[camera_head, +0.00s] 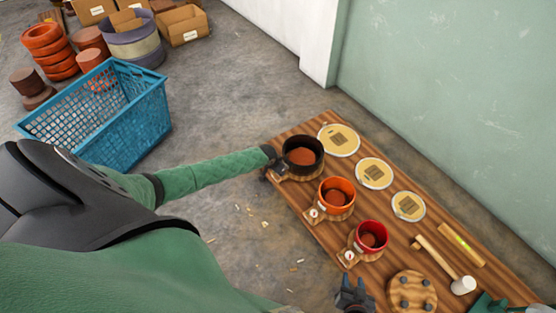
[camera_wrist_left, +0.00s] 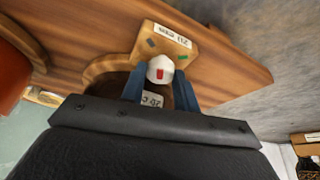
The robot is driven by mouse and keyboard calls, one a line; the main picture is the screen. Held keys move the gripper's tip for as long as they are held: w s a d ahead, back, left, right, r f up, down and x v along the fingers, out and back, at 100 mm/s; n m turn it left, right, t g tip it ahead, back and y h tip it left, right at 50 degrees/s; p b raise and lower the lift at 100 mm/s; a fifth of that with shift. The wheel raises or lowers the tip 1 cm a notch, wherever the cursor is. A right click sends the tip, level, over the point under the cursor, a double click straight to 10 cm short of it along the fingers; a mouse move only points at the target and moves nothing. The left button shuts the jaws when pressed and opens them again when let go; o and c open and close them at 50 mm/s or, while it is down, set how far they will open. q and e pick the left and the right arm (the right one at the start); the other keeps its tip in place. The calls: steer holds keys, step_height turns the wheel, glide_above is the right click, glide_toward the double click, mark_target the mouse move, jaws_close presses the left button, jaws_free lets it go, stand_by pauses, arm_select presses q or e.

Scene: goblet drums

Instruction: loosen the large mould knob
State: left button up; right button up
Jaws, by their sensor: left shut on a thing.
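The large mould (camera_head: 318,146) is a black ring with a brown filling, standing on a wooden base at the far end of the bench. Its knob (camera_wrist_left: 159,67) is white with a red mark in the left wrist view, beside a labelled wooden block. My left gripper (camera_head: 270,160) reaches the mould's left side. Its two blue fingers lie on either side of the knob and are shut on it. In the head view the knob is hidden behind this gripper. My right gripper (camera_head: 354,290) is open and empty at the bench's near edge.
An orange mould (camera_head: 337,190) and a smaller red mould (camera_head: 371,235) stand along the bench (camera_head: 318,226). Round drumheads (camera_head: 374,173) lie behind them. A blue crate (camera_head: 120,115) stands on the floor.

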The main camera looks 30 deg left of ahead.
arm_select(q)
steer(key=shift+d+n+p, duration=0.1)
steer(key=shift+n+p, duration=0.3)
steer(key=shift+p, duration=0.15)
arm_select(e)
steer(key=s+d+f+g, duration=0.1)
steer(key=s+f+g, duration=0.3)
steer(key=s+f, duration=0.4)
arm_select(q)
steer(key=shift+p, duration=0.3)
steer(key=shift+d+r+n+y+p, duration=0.15)
steer(key=shift+n+y+p, duration=0.45)
steer(key=shift+n+p, duration=1)
steer(key=shift+n+y+p, duration=0.3)
steer(key=shift+p, duration=0.6)
arm_select(e)
steer(key=shift+h, duration=0.3)
steer(key=shift+w+a+r, duration=0.1)
steer(key=shift+r, duration=1.4)
steer(key=shift+w+r, duration=0.1)
steer(key=shift+r, duration=1.35)
steer(key=shift+w, duration=0.1)
arm_select(q)
steer(key=o, duration=1)
steer(key=shift+c, duration=0.2)
arm_select(e)
steer(key=shift+r, duration=0.1)
